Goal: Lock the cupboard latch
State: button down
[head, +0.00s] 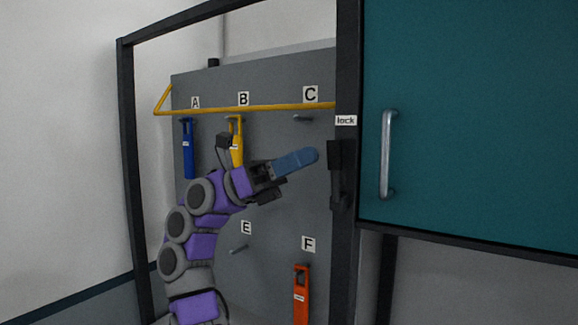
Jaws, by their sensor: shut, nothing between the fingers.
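The cupboard latch (336,175) is a black piece on the dark upright post, just below a white label (346,120) reading "lock". The teal cupboard door (470,110) with a grey bar handle (387,155) is to the right of the post. My gripper (312,155) is shut and empty, its blue fingers pointing right towards the latch. In the picture a small gap shows between the fingertips and the latch; I cannot tell the distance in depth.
A grey panel (270,200) behind my arm carries lettered spots, with a blue tool (188,150), a yellow tool (237,150) and an orange tool (301,295) hanging on it. A yellow rail (270,107) crosses above my gripper. A dark frame post (132,180) stands at left.

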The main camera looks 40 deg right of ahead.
jog(key=shift+s+d+r, duration=0.3)
jog(key=shift+s+r, duration=0.35)
jog(key=shift+s, duration=0.25)
jog(key=shift+s, duration=0.1)
